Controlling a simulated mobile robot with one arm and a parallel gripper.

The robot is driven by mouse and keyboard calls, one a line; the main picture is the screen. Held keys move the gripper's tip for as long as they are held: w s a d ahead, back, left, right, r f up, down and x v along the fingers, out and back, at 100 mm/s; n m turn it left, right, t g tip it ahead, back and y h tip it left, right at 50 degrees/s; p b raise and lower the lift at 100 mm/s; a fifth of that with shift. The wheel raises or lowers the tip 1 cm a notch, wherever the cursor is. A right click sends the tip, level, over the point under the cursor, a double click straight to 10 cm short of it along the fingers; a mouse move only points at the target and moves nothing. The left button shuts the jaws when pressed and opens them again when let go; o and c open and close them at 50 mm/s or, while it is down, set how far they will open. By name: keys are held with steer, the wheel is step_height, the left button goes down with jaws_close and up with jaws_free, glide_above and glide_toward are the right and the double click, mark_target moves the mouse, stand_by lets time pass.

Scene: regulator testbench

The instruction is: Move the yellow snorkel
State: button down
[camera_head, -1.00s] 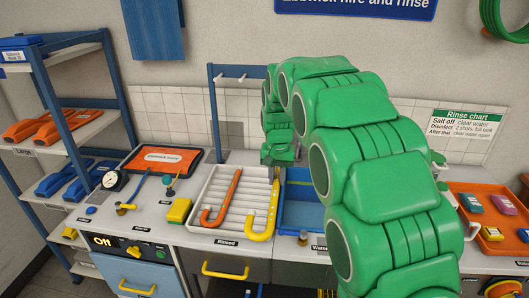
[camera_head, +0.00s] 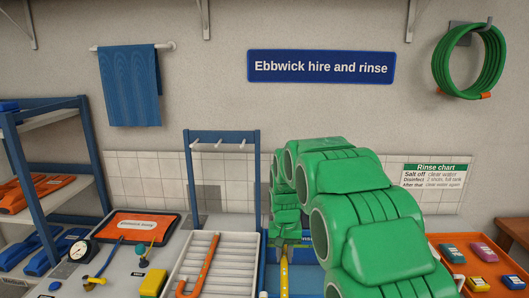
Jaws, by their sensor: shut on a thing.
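The yellow snorkel (camera_head: 284,275) hangs down from my gripper (camera_head: 283,246), which is shut on its upper end. It shows just right of the white ribbed tray (camera_head: 176,285), in front of the blue basin (camera_head: 300,275). Its lower end is cut off by the bottom of the picture. An orange snorkel (camera_head: 204,264) lies in the tray. My green arm covers much of the basin.
A blue rack (camera_head: 189,160) with white pegs stands empty behind the tray. A gauge (camera_head: 80,251) and a yellow block (camera_head: 153,283) are at left. An orange tray (camera_head: 438,262) with small coloured boxes is at right. Blue shelves (camera_head: 18,160) stand far left.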

steer(key=s+d+f, duration=0.2)
steer(key=d+f, duration=0.6)
steer(key=d, duration=0.4)
steer(key=a+r, duration=0.2)
steer(key=a, duration=0.1)
steer(key=w+a+r, duration=0.1)
steer(key=a+r, duration=0.2)
steer(key=a, duration=0.1)
steer(key=w+a+r, duration=0.1)
steer(key=a+r, duration=0.2)
steer(key=a, duration=0.1)
steer(key=shift+w, duration=0.15)
steer(key=s+a+r, duration=0.1)
steer(key=a+r, duration=0.5)
steer(key=a, duration=0.4)
steer(key=shift+g, duration=0.3)
steer(key=shift+w+a+f, duration=0.65)
steer(key=shift+w+f, duration=0.95)
steer(key=shift+w, duration=0.55)
steer(key=shift+w+a+f, duration=0.6)
steer(key=shift+w+f, duration=0.95)
steer(key=shift+w, duration=0.6)
steer(key=shift+w+a+f, duration=0.65)
steer(key=shift+w+f, duration=0.95)
steer(key=shift+w, duration=0.55)
steer(key=shift+f, duration=1.65)
steer(key=shift+f, duration=0.2)
steer(key=c, duration=1)
jaws_free()
